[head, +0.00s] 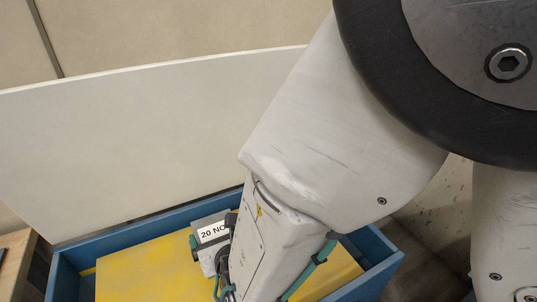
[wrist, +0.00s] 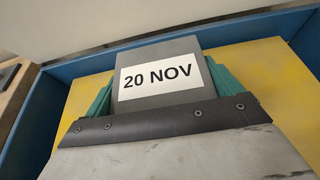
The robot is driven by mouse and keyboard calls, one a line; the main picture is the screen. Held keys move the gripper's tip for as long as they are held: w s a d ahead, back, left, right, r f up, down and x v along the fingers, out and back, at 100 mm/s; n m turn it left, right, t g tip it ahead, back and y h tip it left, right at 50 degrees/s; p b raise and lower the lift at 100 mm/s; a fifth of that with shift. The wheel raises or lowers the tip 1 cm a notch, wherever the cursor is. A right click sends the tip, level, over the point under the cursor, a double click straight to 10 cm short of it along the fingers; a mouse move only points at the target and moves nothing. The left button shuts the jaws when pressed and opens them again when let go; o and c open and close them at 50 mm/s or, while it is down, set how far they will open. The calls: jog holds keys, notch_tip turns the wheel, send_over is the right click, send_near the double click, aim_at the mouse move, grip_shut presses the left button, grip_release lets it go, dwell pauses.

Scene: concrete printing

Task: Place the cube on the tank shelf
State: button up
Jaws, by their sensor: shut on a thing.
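The grey cube (wrist: 158,52) carries a white label reading "20 NOV" and sits between the two teal fingers of my gripper (wrist: 163,88) in the wrist view. The fingers press on its left and right sides. In the head view the cube (head: 211,240) shows near the bottom centre, partly hidden by my arm. It is over a yellow surface (head: 145,272) inside a blue-walled box (head: 66,272). I cannot tell whether the cube touches that surface, or whether this box is the tank shelf.
A tall off-white panel (head: 140,140) stands behind the blue box. A wooden edge (head: 14,262) lies to its left. The box's blue walls rise around the yellow surface, which has bare room left of the cube. My arm hides much of the right side.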

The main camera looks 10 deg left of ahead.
jog(key=shift+a+f, duration=0.1)
jog(key=shift+f, duration=3.05)
jog(key=shift+f, duration=0.15)
jog(key=o, duration=1.8)
jog(key=shift+f, duration=0.1)
jog(key=shift+c, duration=0.2)
